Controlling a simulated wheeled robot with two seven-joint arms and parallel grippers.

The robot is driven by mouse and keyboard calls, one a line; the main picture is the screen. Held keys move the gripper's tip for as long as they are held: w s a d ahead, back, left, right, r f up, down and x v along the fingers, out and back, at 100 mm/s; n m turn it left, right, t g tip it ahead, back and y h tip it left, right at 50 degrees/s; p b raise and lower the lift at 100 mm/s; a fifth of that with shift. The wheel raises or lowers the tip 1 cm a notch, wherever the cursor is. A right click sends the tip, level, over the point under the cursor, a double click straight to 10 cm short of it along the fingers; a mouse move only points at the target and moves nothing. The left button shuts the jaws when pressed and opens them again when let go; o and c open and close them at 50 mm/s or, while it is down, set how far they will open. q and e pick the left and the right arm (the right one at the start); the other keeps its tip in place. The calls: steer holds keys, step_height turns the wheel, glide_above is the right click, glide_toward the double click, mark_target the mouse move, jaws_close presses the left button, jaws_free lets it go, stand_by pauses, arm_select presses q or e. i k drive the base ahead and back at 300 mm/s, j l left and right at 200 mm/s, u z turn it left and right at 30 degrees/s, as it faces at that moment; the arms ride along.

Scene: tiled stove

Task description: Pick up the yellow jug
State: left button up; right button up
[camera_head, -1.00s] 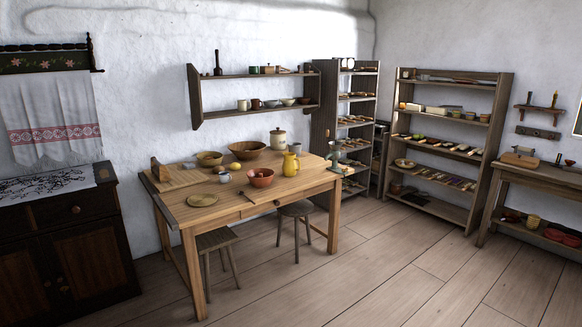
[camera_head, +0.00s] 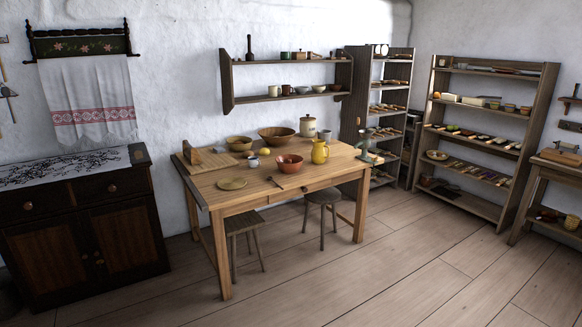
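The yellow jug (camera_head: 320,152) stands upright on the wooden table (camera_head: 262,196), toward the table's right side. An orange-red bowl (camera_head: 289,162) is close to its left, and a grey cup (camera_head: 325,135) is behind it. A tall lidded cream jar (camera_head: 308,126) stands farther back. The jug is in plain view. Neither of my grippers shows in the head view.
Two stools (camera_head: 322,205) (camera_head: 245,228) stand at the table's front side. A dark cabinet (camera_head: 85,235) is at the left. Shelf racks (camera_head: 480,133) and a side bench (camera_head: 555,175) are at the right. The plank floor (camera_head: 400,270) in front is free.

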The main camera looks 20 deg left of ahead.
mark_target(318, 153)
steer(key=i+l+u, duration=0.15)
steer(key=i, duration=0.4)
steer(key=i+l+u, duration=0.15)
steer(key=i, duration=0.4)
